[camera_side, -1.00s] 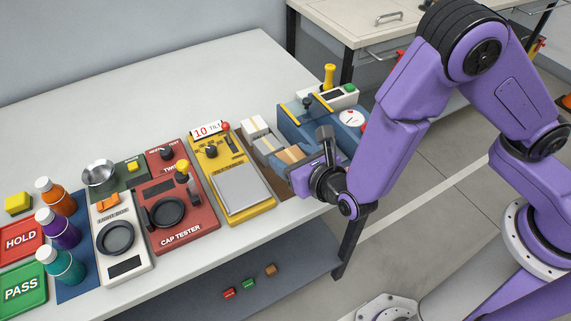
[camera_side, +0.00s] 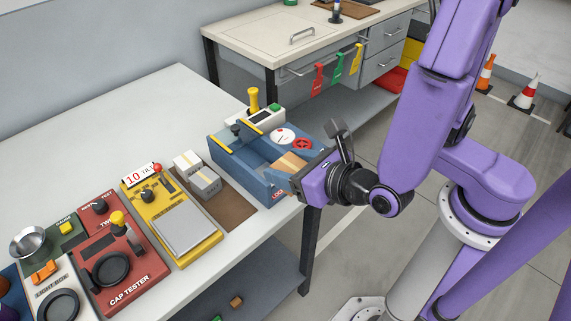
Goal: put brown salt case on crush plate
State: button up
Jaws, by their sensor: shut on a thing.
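The brown salt case (camera_side: 290,163) is a tan box between the fingers of my gripper (camera_side: 292,178). My gripper is shut on it and hides part of it. The case is over the front right of a blue machine (camera_side: 222,150) with a yellow-striped frame. The bed inside this machine, which seems to be the crush plate, shows only in part. I cannot tell whether the case touches it.
Two pale cases (camera_side: 204,180) stand on a brown mat (camera_side: 232,212) left of the blue machine. A yellow tilt tester (camera_side: 192,252) and a red cap tester (camera_side: 128,285) stand further left. A second bench (camera_side: 275,45) is behind.

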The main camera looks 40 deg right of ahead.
jog(key=w+d+r+m+h, duration=0.25)
jog(key=w+d, duration=0.45)
jog(key=d, duration=0.4)
jog(key=w+d+r+m+h, duration=0.2)
jog(key=w+d+r, duration=0.2)
jog(key=w+d, duration=0.5)
jog(key=s+a+f+n+y, duration=0.1)
jog(key=s+a+f, duration=0.1)
jog(key=s+a, duration=0.3)
jog(key=s+a+f+n+y, duration=0.1)
jog(key=s+a+f+n, duration=0.1)
jog(key=s+a, duration=0.3)
jog(key=s+a+f+n+y, duration=0.1)
jog(key=s+a+f+y, duration=0.1)
jog(key=s+a, duration=0.3)
jog(key=shift+s+a+f, duration=0.1)
jog(key=shift+s+a, duration=0.05)
jog(key=shift+a, duration=1)
jog(key=shift+s+a+f, duration=0.1)
jog(key=shift+s+a, duration=0.05)
jog(key=shift+a, duration=0.95)
jog(key=shift+s+a+n+y, duration=0.25)
jog(key=shift+s, duration=0.1)
jog(key=shift+w, duration=0.1)
